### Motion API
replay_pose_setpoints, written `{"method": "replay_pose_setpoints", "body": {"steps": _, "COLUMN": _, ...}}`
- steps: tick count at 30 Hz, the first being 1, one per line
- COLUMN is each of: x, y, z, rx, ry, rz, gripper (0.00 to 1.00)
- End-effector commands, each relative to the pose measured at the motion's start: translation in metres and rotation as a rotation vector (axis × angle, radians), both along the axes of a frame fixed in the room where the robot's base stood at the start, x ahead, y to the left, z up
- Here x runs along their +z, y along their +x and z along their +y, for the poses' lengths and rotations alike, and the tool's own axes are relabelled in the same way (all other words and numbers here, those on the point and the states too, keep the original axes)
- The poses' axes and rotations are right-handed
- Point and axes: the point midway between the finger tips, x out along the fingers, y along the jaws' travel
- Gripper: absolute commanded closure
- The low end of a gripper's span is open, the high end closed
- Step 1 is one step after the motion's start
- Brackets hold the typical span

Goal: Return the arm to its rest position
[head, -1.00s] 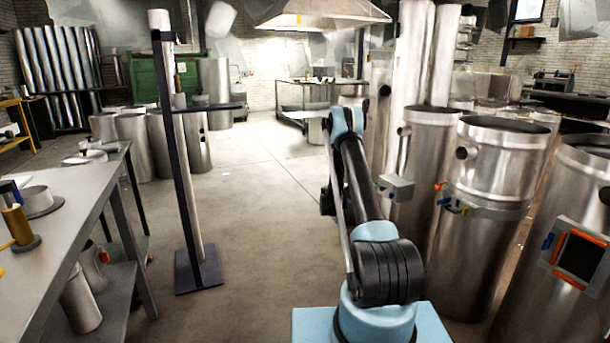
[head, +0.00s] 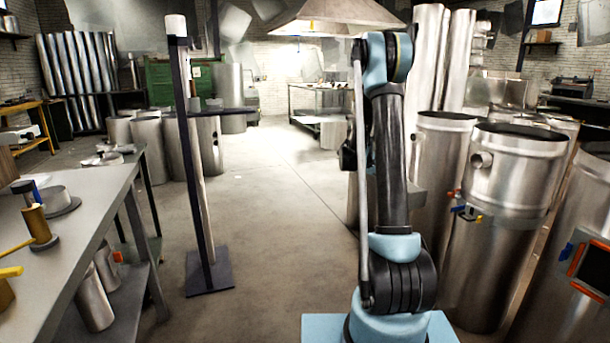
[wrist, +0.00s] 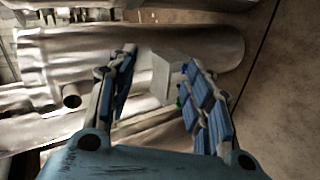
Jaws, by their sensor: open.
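My arm (head: 391,165) rises from my light-blue base in the head view, its upper link nearly upright and its elbow at the top. My gripper is hidden behind the arm in the head view. In the wrist view my gripper (wrist: 155,85) shows two blue-padded fingers spread apart with nothing held between them. Beyond the fingers are a large metal flue pipe (wrist: 210,45) with a short side stub and a pale grey box (wrist: 172,72). The box appears between the fingertips in the picture, and I cannot tell how far away it is.
Tall metal flue pipes (head: 512,220) stand close on the right, one with a framed dark panel (head: 600,270). A workbench (head: 75,215) with tools runs along the left. A dark upright stand (head: 196,170) is left of centre. The floor (head: 285,220) between is clear.

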Motion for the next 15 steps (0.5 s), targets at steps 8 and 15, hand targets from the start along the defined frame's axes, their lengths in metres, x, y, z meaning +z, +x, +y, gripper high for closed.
{"method": "replay_pose_setpoints", "body": {"steps": 8, "x": 0.033, "y": -0.060, "z": 0.013, "rx": -0.011, "ry": 0.123, "rz": 0.009, "gripper": 0.53}}
{"method": "replay_pose_setpoints", "body": {"steps": 15, "x": 0.051, "y": -0.115, "z": 0.027, "rx": -0.018, "ry": 0.231, "rz": 0.016, "gripper": 0.53}}
